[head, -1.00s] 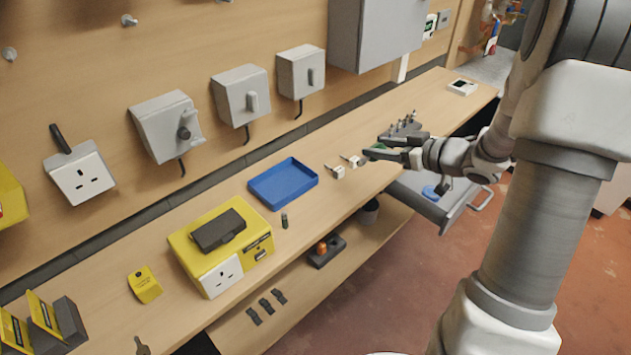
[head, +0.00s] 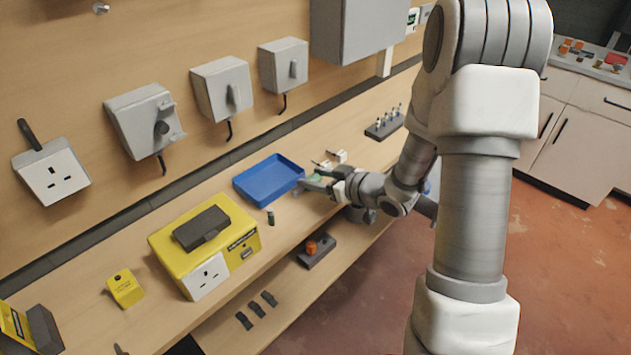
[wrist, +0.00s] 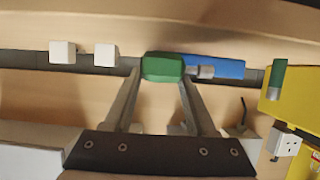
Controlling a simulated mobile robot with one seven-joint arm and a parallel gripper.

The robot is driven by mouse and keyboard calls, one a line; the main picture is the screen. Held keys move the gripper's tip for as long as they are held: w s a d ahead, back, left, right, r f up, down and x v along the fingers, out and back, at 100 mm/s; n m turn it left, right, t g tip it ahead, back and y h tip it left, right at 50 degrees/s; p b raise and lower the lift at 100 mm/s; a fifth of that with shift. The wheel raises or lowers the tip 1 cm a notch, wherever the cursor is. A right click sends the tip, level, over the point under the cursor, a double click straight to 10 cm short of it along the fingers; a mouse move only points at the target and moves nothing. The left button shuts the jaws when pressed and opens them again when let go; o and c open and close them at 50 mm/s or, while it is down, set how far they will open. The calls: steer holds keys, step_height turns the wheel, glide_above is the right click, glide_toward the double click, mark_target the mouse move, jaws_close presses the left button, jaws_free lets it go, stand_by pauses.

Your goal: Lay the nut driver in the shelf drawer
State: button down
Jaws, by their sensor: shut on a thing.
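My gripper (head: 314,180) is shut on the nut driver, over the front edge of the workbench, right of the blue tray. In the wrist view the nut driver's green handle (wrist: 162,68) lies crosswise between the fingertips (wrist: 160,80), with a short metal shaft (wrist: 200,72) pointing right. In the head view only a bit of green shows at the fingers. The shelf drawer is mostly hidden behind my arm; a pale sliver beside the arm may be part of it.
A blue tray (head: 247,196) lies left of my gripper, with a small dark green-topped item (head: 271,217) before it. White blocks (head: 341,156) and a peg rack (head: 384,124) stand behind. A yellow socket box (head: 165,252) sits further left. A lower shelf (head: 285,318) holds small parts.

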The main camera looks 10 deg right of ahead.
steer(key=shift+f, duration=0.3)
steer(key=shift+f, duration=0.15)
steer(key=shift+c, duration=1.1)
jaws_free()
